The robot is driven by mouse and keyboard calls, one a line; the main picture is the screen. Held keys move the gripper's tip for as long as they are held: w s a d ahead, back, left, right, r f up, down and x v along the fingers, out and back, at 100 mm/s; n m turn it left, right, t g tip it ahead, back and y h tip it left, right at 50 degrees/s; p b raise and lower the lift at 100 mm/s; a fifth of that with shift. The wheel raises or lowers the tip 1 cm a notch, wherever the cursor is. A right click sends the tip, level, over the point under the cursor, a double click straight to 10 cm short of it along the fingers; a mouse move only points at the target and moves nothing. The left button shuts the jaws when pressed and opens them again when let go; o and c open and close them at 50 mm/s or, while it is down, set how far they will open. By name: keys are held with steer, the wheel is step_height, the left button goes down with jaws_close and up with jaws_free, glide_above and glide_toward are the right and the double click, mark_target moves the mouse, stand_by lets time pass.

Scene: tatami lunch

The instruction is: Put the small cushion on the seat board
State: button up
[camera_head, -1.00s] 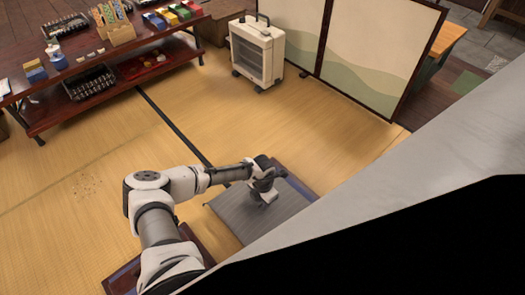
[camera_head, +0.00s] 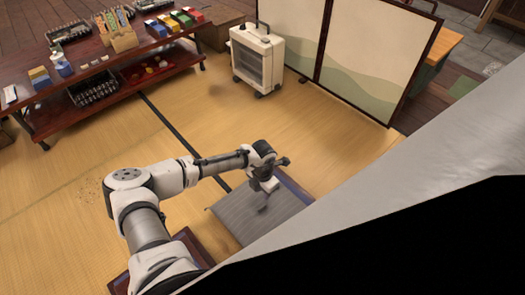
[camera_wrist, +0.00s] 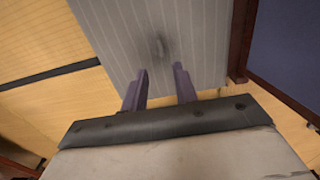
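A flat grey striped pad (camera_head: 232,216) lies on the tatami in front of my arm. It fills the upper middle of the wrist view (camera_wrist: 196,50). It may be the small cushion; I cannot tell for sure. My gripper (camera_head: 265,203) is above it. In the wrist view my gripper (camera_wrist: 160,80) has two fingers apart, with nothing between them. A dark smudge or shadow shows on the pad ahead of the fingertips. A dark red wooden edge with a blue surface (camera_wrist: 288,50) borders the pad on the right. No seat board is clearly identifiable.
Another dark red wooden piece (camera_head: 190,237) lies beside my arm, partly hidden. A low red table (camera_head: 105,72) with boxes and trays stands upper left. A white heater (camera_head: 258,58) and a folding screen (camera_head: 365,60) stand at the back. Tatami (camera_head: 75,170) is open at left.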

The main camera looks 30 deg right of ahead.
steer(key=shift+r, duration=0.8)
